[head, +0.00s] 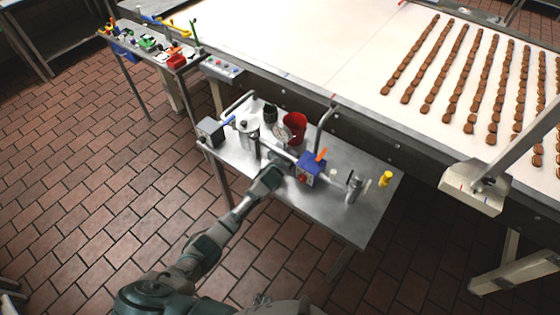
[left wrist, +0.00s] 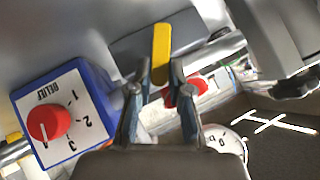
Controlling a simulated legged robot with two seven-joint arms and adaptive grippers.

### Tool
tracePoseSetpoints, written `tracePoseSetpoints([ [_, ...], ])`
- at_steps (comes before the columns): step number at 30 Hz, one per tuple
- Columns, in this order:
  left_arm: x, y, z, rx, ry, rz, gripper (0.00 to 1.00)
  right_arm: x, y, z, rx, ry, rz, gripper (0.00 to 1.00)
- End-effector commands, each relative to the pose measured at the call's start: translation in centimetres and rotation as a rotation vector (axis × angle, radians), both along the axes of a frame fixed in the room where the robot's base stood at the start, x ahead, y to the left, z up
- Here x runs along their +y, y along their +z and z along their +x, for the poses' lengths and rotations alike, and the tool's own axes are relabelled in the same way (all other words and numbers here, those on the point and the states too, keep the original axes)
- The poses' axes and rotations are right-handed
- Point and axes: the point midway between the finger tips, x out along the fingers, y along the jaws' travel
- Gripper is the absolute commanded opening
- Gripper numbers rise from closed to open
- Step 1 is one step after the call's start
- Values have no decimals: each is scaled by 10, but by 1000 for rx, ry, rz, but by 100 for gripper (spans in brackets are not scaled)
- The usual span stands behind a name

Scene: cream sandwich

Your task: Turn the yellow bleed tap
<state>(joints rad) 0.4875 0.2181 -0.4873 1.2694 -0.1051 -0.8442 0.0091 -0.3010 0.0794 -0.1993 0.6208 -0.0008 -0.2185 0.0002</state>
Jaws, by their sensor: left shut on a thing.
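The yellow bleed tap (left wrist: 161,50) is a flat yellow lever in the left wrist view, its lower end between the fingertips of my left gripper (left wrist: 158,78). The fingers are shut on it. In the head view my left gripper (head: 272,177) reaches over the steel table, left of the blue box, and the lever it holds cannot be made out there. The blue relief box (left wrist: 60,115) has a red knob on a numbered white face; it also shows in the head view (head: 312,168). My right gripper is not in view.
A dial gauge (left wrist: 226,140) and a red part (left wrist: 186,92) lie close to the fingers. A conveyor (head: 300,55) with brown rows stands behind.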

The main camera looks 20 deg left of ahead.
Motion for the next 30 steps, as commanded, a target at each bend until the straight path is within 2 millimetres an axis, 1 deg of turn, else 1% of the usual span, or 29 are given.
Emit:
tracePoseSetpoints([
  [1,2,6,0,16,2,-39,0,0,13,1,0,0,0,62],
  [4,5,7,2,41,2,-109,0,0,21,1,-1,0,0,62],
  [9,10,7,4,75,1,-205,0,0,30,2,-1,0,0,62],
  [18,15,6,6,107,0,-295,0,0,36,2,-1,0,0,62],
  [30,16,5,6,113,1,-310,0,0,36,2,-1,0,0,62],
])
